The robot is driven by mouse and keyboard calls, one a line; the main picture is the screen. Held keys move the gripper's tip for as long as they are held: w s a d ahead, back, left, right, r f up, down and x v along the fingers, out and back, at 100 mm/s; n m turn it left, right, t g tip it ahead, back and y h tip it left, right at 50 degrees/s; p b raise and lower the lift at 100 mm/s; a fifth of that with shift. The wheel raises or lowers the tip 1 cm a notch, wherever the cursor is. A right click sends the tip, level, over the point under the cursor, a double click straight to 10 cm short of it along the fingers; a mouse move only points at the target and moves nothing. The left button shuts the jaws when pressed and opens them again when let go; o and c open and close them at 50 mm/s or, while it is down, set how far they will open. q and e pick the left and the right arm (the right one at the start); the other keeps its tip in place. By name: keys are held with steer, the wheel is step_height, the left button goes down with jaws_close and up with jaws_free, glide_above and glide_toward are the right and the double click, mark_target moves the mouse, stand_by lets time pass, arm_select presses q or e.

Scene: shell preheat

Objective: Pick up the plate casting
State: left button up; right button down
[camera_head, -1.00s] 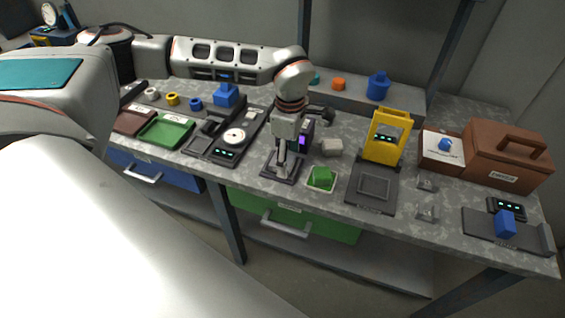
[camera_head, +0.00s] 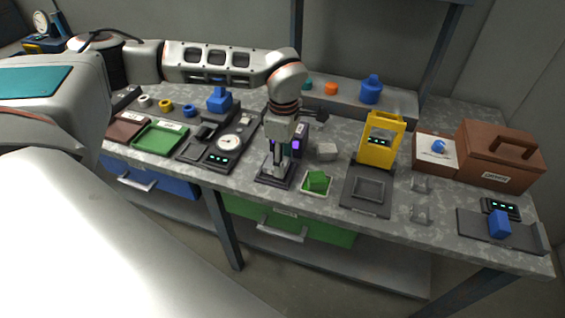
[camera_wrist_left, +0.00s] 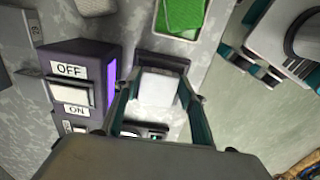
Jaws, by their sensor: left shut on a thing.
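A light grey, plate-like block, which I take for the plate casting (camera_wrist_left: 158,86), is between the two fingers of my left gripper (camera_wrist_left: 160,98) in the left wrist view. The gripper is shut on its sides. In the head view my left gripper (camera_head: 277,165) points down over a dark square stand (camera_head: 262,181), beside a dark box with a purple light (camera_head: 297,145). The fingers partly hide the casting there, and I cannot tell whether it touches the stand. My right gripper is not in view.
The dark box bears an ON/OFF switch (camera_wrist_left: 72,93) close to the fingers. A yellow frame (camera_head: 381,142) stands farther right. Dials and trays are on the left.

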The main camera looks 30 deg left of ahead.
arm_select(q)
step_height(320, 180, up, 19)
steer(key=p, duration=0.1)
